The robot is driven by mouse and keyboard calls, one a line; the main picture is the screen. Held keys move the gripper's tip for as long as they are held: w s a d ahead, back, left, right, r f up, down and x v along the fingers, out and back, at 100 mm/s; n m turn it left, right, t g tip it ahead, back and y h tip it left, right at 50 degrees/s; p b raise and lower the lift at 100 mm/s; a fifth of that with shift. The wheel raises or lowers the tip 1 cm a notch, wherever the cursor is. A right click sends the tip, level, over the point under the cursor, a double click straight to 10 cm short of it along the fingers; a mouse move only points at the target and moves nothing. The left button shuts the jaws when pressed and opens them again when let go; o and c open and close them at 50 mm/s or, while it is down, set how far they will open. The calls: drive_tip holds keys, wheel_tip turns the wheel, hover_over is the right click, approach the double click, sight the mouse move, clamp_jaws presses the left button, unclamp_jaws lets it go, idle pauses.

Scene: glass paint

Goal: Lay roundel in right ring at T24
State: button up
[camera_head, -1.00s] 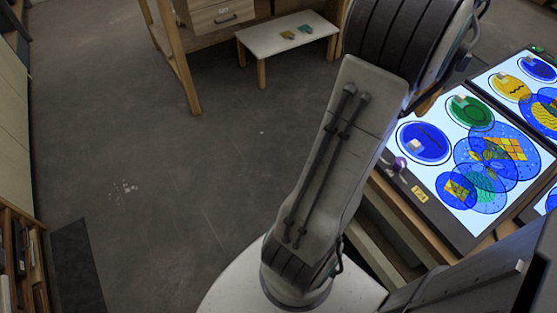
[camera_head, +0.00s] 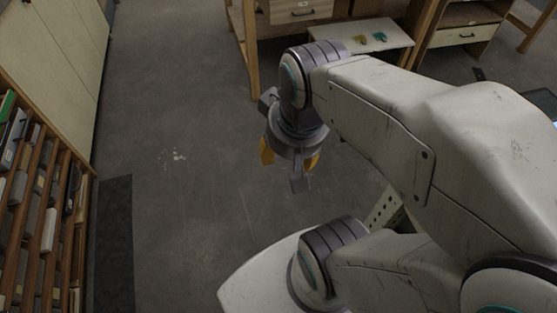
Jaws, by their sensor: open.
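My gripper (camera_head: 290,160) hangs from my arm at the picture's middle, over bare floor. Its yellow-padded fingers are spread apart and nothing shows between them. No roundel and no ring is in view. The T24 label does not show. Only a dark corner with a sliver of lit surface, which seems to be the light table (camera_head: 541,101), shows at the far right edge; my arm covers much of that side.
A low white table (camera_head: 345,30) with small yellow and teal pieces stands at the back, beside a wooden bench with a drawer (camera_head: 300,10). A slotted wooden rack (camera_head: 62,215) stands at the left, with a dark mat (camera_head: 115,245) beside it. Floor between is clear.

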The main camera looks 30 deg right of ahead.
drive_tip(key=shift+s+a+f+n, duration=0.25)
drive_tip(key=shift+s+a+n, duration=0.1)
drive_tip(key=shift+a+n, duration=0.3)
drive_tip(key=shift+s+a+f+n, duration=0.2)
drive_tip(key=shift+s+a+n, duration=0.2)
drive_tip(key=shift+n, duration=0.45)
